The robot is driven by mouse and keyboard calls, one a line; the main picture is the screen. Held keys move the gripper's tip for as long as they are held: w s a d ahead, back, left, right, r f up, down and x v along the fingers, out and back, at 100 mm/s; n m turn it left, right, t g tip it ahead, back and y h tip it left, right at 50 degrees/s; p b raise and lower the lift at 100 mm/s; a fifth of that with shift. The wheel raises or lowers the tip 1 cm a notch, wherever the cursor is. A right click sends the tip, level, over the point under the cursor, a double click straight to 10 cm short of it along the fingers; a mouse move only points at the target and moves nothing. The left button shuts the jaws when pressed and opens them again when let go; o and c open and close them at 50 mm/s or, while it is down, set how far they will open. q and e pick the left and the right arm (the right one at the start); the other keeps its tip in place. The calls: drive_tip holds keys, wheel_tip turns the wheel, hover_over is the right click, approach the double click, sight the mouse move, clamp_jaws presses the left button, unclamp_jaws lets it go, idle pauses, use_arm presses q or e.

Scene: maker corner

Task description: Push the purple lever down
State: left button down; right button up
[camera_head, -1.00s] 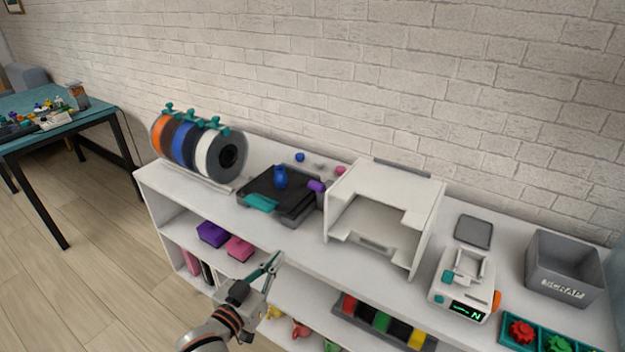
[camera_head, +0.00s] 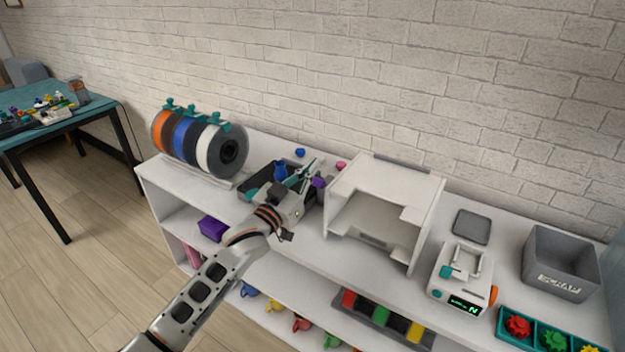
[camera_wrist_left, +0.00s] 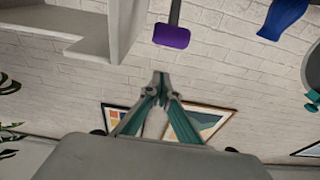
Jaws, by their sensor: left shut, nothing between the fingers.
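The purple lever (camera_head: 318,182) sticks up at the right side of the black tray-like device (camera_head: 252,180), just left of the white printer-like frame. In the left wrist view the purple lever (camera_wrist_left: 172,36) shows as a purple end on a dark stem, at the top middle. My left gripper (camera_head: 312,166) is shut and empty, beside the lever and over the device. In the left wrist view its closed fingertips (camera_wrist_left: 161,78) appear below the purple end, with a gap between them in the picture. Contact cannot be told. My right gripper is not in view.
A blue object (camera_head: 281,171) stands on the device, close to my left gripper. The white open frame (camera_head: 388,190) stands right of the lever. A spool rack (camera_head: 200,145) is at the left. A white scale (camera_head: 462,278) and grey scrap bin (camera_head: 562,265) are further right.

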use_arm(q)
drive_tip(key=f, duration=0.3)
drive_tip(key=shift+w+d+f, duration=0.15)
drive_tip(key=shift+w+f, duration=0.05)
drive_tip(key=shift+f, duration=0.2)
